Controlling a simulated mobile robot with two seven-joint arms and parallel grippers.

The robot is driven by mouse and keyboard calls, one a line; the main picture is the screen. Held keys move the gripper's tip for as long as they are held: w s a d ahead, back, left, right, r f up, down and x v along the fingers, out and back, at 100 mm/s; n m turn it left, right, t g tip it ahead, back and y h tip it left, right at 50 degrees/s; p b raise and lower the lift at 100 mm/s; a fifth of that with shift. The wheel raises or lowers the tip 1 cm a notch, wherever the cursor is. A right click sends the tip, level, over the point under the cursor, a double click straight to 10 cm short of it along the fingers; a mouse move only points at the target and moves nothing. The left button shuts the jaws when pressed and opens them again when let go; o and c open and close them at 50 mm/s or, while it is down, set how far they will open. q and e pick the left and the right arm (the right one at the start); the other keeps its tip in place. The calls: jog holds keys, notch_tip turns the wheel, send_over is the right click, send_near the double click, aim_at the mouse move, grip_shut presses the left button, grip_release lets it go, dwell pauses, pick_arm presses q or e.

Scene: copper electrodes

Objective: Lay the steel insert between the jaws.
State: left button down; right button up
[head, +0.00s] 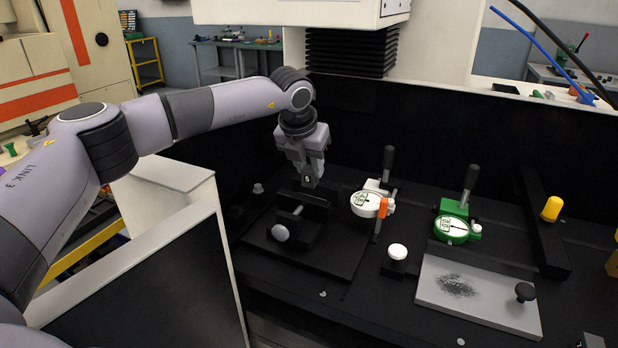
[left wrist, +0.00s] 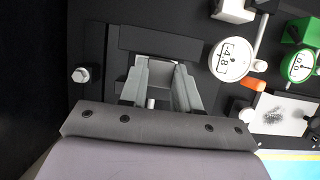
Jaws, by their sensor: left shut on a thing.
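The black vise (head: 318,205) stands on a dark plate, with its jaws and a pale round screw knob (head: 281,233) facing me. My left gripper (head: 309,178) points down over the far part of the vise. It is shut on a small dark block with a pale mark, which I take for the steel insert (head: 308,183). In the left wrist view, the two fingers of the left gripper (left wrist: 160,90) flank a grey piece, with a dark vise bar (left wrist: 155,37) beyond. Whether the insert touches the jaws is hidden. My right gripper is not in view.
A white dial gauge (head: 366,204) with an orange lever (head: 381,208) stands right of the vise. Farther right are a green dial gauge (head: 452,229), a grey plate (head: 490,304) and a yellow-capped post (head: 551,209). A white-topped button (head: 398,251) stands in front.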

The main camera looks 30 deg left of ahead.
aim_at(307, 174)
pick_arm(q)
notch_tip(307, 174, down, 4)
jog(key=shift+r, duration=0.25)
jog(key=shift+f, duration=0.1)
jog(key=shift+f, duration=0.1)
jog(key=c, duration=0.8)
grip_release()
